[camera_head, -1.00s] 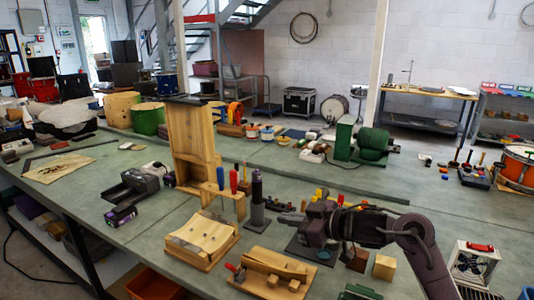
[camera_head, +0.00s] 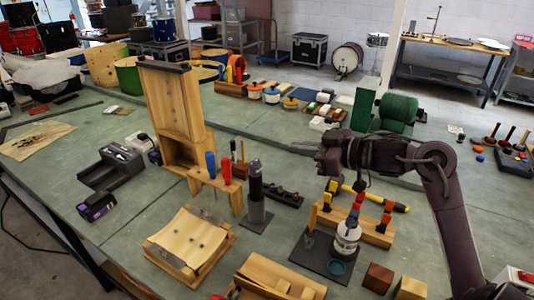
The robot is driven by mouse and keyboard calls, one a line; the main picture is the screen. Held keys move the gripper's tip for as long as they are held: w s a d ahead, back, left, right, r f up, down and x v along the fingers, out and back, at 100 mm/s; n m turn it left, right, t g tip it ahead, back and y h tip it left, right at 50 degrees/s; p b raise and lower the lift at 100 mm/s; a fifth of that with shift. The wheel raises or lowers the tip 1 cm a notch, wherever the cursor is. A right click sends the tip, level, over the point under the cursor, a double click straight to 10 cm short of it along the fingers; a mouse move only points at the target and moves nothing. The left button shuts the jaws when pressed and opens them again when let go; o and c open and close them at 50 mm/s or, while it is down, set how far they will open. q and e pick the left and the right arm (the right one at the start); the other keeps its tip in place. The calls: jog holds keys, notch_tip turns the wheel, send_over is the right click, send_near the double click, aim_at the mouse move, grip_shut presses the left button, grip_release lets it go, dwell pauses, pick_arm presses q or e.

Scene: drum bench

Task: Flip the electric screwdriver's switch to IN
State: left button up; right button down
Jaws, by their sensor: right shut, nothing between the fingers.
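A dark, upright tool that looks like the electric screwdriver (camera_head: 256,184) stands in a dark flat-based holder (camera_head: 257,219) right of the wooden rack with blue- and red-handled screwdrivers. Its switch is too small to make out. My right gripper (camera_head: 301,149) comes in from the right and points left. It is shut and empty, raised above the bench, right of the upright tool in the picture and apart from it. My left gripper is not in view.
A white bottle (camera_head: 347,236) and colour-topped tools stand below my right arm, by a wooden block (camera_head: 372,231). The wooden rack (camera_head: 224,191) and tall wooden frame (camera_head: 165,100) stand left of the upright tool. A curved wooden form (camera_head: 187,243) lies in front.

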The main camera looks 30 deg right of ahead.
jog(key=p, duration=0.3)
send_over(255, 163)
jog(key=s+d, duration=0.2)
notch_tip(255, 163, down, 2)
jog(key=f, duration=0.4)
jog(key=shift+w+d+f+p, duration=0.15)
jog(key=shift+d+f+p, duration=0.15)
jog(key=shift+p, duration=0.1)
